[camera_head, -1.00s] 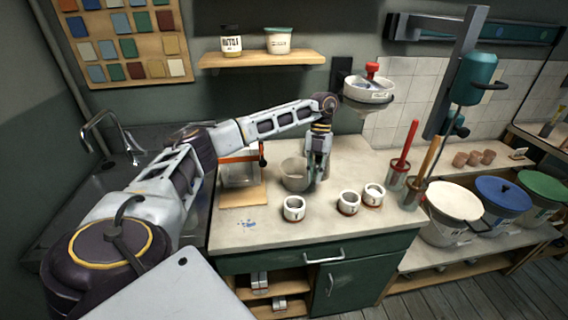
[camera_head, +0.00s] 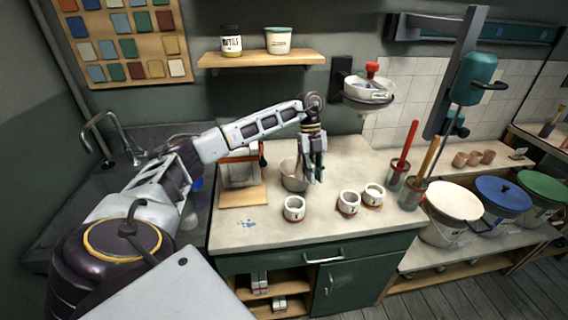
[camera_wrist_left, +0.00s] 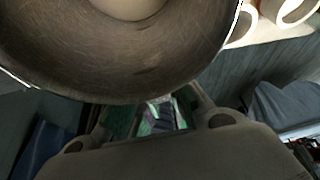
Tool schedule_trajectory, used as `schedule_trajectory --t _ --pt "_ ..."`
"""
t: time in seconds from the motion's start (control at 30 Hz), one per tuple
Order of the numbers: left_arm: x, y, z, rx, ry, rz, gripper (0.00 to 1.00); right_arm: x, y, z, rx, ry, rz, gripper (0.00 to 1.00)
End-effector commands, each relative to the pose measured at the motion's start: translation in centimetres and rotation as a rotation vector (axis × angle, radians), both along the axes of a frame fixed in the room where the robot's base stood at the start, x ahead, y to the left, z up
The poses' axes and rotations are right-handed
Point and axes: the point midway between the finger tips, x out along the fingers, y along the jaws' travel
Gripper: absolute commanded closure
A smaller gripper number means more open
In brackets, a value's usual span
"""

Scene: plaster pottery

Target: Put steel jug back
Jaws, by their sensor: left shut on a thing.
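The steel jug (camera_head: 291,175) is a grey round vessel on the worktop, or just above it; I cannot tell which. My left gripper (camera_head: 314,178) points down at its right side and is shut on it. In the left wrist view the jug (camera_wrist_left: 120,75) fills the top of the picture, showing a scratched brownish metal surface and a pale round patch. The gripper fingers (camera_wrist_left: 158,118) show just below its edge there, partly hidden. My right gripper is not in view.
A clear container on a wooden board (camera_head: 240,195) stands to the left. Tools in metal pots (camera_head: 411,195) stand to the right. The worktop's front (camera_head: 300,237) is bare.

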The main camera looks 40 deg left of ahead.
Motion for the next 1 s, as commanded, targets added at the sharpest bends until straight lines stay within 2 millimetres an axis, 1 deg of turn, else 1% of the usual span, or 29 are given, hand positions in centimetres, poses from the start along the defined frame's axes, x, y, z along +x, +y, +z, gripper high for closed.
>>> schedule_trajectory --t 0.47,0.8,1.0 --pt "-0.1 0.0 0.2 -0.002 0.001 0.273 1.0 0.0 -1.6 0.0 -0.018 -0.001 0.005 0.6" --pt "-0.2 0.0 0.3 -0.006 0.001 0.459 1.0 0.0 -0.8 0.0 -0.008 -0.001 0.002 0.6" --pt "-0.1 -0.1 0.3 -0.008 0.001 0.519 1.0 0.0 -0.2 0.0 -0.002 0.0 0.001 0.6"
